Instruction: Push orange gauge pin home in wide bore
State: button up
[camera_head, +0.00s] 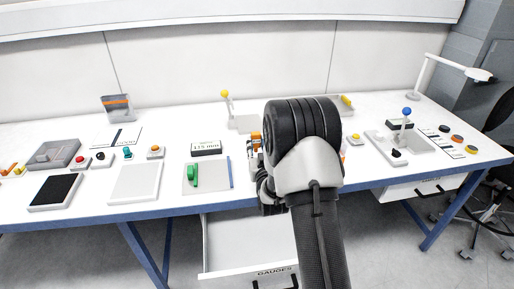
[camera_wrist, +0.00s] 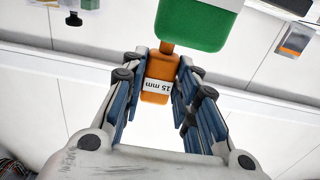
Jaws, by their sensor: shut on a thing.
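My gripper (camera_wrist: 160,75) is shut on the orange gauge pin (camera_wrist: 157,97), whose handle carries a white "15 mm" label. In the wrist view, the pin's short shaft points to a green block (camera_wrist: 200,22). The shaft meets the block's edge in the picture; I cannot tell whether it is in a bore or only overlaps the block. No bore opening is visible. In the head view, my arm covers most of the gripper. A green piece (camera_head: 192,176) stands on a pale pad left of it; I cannot tell if it is the same block.
A drawer (camera_head: 240,245) marked "GAUGES" is open below the bench's front edge. Buttons and a white plate (camera_head: 135,183) lie farther left. A lever with a blue knob (camera_head: 407,112) stands at right.

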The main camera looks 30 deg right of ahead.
aim_at(256, 151)
notch_tip(256, 151, down, 4)
jog(key=shift+r+b, duration=0.25)
jog(key=shift+b, duration=0.75)
jog(key=shift+f, duration=1.15)
jog(key=shift+f, duration=0.4)
jog(key=shift+f, duration=0.3)
jog(key=shift+f, duration=1.05)
jog(key=o, duration=1.1)
jog(key=shift+o, duration=0.2)
jog(key=v, duration=1.2)
